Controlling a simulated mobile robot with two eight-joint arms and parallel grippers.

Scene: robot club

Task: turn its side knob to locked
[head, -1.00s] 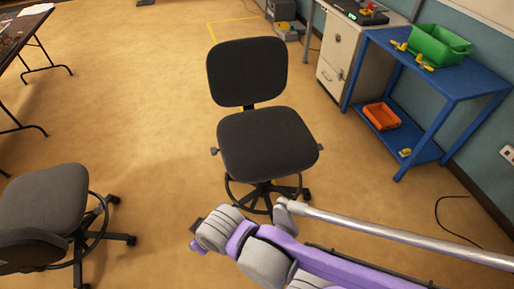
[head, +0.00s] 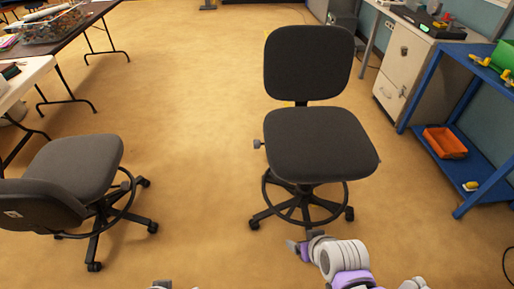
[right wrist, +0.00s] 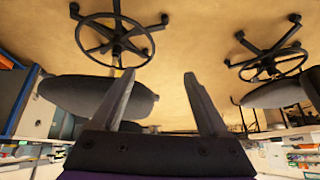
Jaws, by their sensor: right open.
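The dark office chair (head: 318,145) stands upright in the middle of the head view, its seat facing me. Its grey side knob (head: 257,144) sticks out from the left edge of the seat. My right gripper (head: 298,246) is below and in front of the chair's base, apart from the knob. In the right wrist view its two fingers (right wrist: 158,100) are spread with nothing between them. My left gripper is not recognisable in view.
A second office chair (head: 75,165) stands at the left, with a table (head: 80,30) behind it. A blue workbench (head: 440,110) with an orange bin (head: 445,142) and a white cabinet (head: 402,65) stand right. Floor between the chairs is clear.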

